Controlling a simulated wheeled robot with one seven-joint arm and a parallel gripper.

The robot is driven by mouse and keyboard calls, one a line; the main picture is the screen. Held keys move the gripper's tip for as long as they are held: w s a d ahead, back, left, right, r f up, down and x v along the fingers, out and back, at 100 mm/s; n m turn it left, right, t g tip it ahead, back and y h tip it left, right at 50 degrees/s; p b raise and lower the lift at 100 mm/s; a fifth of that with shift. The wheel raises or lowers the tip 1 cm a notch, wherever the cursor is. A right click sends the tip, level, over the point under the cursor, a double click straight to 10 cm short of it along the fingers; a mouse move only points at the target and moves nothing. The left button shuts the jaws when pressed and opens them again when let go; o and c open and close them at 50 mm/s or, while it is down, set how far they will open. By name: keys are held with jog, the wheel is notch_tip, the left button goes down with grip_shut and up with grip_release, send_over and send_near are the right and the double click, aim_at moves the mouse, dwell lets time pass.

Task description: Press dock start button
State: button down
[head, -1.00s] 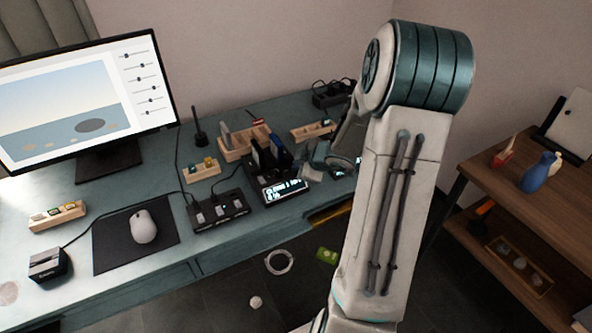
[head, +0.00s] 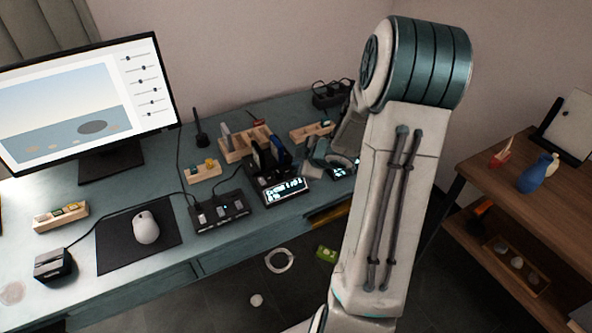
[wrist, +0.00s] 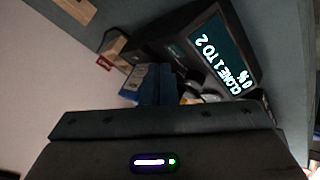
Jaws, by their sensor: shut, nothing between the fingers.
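The dock is a black unit with a lit display (head: 286,190) on its front, standing on the desk. Upright drives, one dark and one blue (head: 281,155), sit in its top. In the wrist view the dock (wrist: 160,42) is close, and its screen (wrist: 222,50) reads "CLONE 1 TO 2" and "0%". My gripper (wrist: 160,85) is shut and empty, its fingers pointing toward the dock's side. In the head view its grey end is partly hidden by my arm, just right of the dock. I cannot make out the start button or tell whether the fingers touch anything.
A black switch box (head: 220,212) stands left of the dock. A wooden organiser (head: 240,145) and a small wooden tray (head: 312,131) are behind. A mouse (head: 146,227) and monitor (head: 85,100) are further left. A wooden shelf (head: 500,205) is at the right.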

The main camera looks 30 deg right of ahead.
jog(key=shift+r+p, duration=2.55)
jog(key=shift+p, duration=0.15)
jog(key=shift+f, duration=0.1)
